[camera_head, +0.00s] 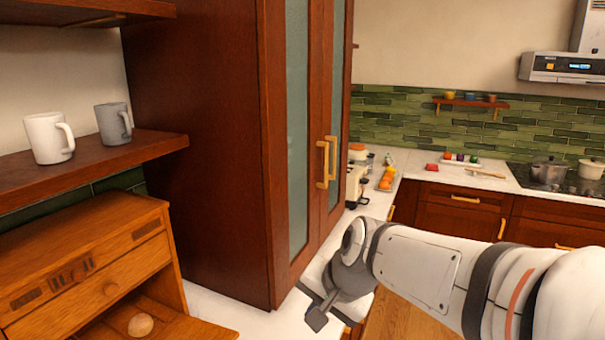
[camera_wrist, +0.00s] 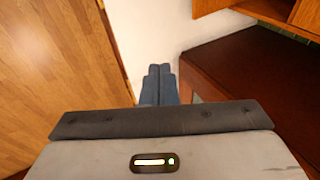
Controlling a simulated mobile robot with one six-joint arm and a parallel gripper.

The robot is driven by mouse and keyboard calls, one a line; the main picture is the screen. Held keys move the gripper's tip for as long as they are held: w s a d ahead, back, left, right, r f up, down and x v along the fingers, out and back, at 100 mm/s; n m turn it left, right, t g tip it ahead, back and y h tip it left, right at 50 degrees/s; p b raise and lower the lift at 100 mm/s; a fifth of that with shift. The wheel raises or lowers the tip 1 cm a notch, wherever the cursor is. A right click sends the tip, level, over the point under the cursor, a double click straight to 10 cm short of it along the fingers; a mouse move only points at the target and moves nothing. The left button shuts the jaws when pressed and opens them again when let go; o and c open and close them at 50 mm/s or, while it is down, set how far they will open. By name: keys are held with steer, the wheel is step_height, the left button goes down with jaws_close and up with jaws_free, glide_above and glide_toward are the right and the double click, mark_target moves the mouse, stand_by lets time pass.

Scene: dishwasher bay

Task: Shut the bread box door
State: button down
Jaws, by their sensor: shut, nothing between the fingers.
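The wooden bread box (camera_head: 85,260) stands at the lower left of the head view, under a shelf. Its lower compartment is open, and a round roll (camera_head: 141,325) shows inside. The door (camera_head: 200,331) appears folded down flat in front, partly cut off by the picture's bottom edge. My gripper (camera_head: 318,316) is to the right of the box, apart from it, by the tall cabinet's front corner. In the wrist view its fingers (camera_wrist: 158,84) are together and empty above the white counter. Orange-brown wood at the upper right (camera_wrist: 285,12) looks like part of the bread box.
A tall dark cabinet (camera_head: 200,140) stands between the box and the far kitchen. Two mugs (camera_head: 50,137) (camera_head: 113,123) sit on the shelf above the box. White counter (camera_wrist: 200,35) is clear beneath my fingers. Wooden floor (camera_wrist: 50,70) lies left in the wrist view.

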steer(key=s+d+f+n+h+b, duration=0.2)
steer(key=s+d+f+n+h, duration=0.3)
steer(key=s+d, duration=0.7)
steer(key=w+a+f+m+g+y+b, duration=0.1)
steer(key=w+a+f+m+y+b, duration=0.3)
steer(key=a, duration=0.5)
steer(key=w+a+f+m+g+y+b, duration=0.1)
steer(key=w+a+f+m+g+y, duration=0.1)
steer(key=w+a+f+m+y, duration=0.5)
steer(key=w+a+f+m+t+b, duration=0.1)
steer(key=w+a+f+m, duration=0.1)
steer(key=m, duration=0.1)
steer(key=w+a+f+m+t+y+b, duration=0.1)
steer(key=w+a+f+m, duration=0.1)
steer(key=w+a+m, duration=0.1)
steer(key=w+a+f+m+t+b, duration=0.1)
steer(key=w+a+f+m+t, duration=0.1)
steer(key=m, duration=0.3)
steer(key=shift+w+a+f+y+b, duration=0.2)
steer(key=shift+a+f+y+b, duration=0.1)
steer(key=shift+a+f, duration=0.35)
steer(key=x, duration=0.9)
steer(key=shift+w+a+f+p, duration=0.15)
steer(key=shift+a+p, duration=0.1)
steer(key=shift+p, duration=0.15)
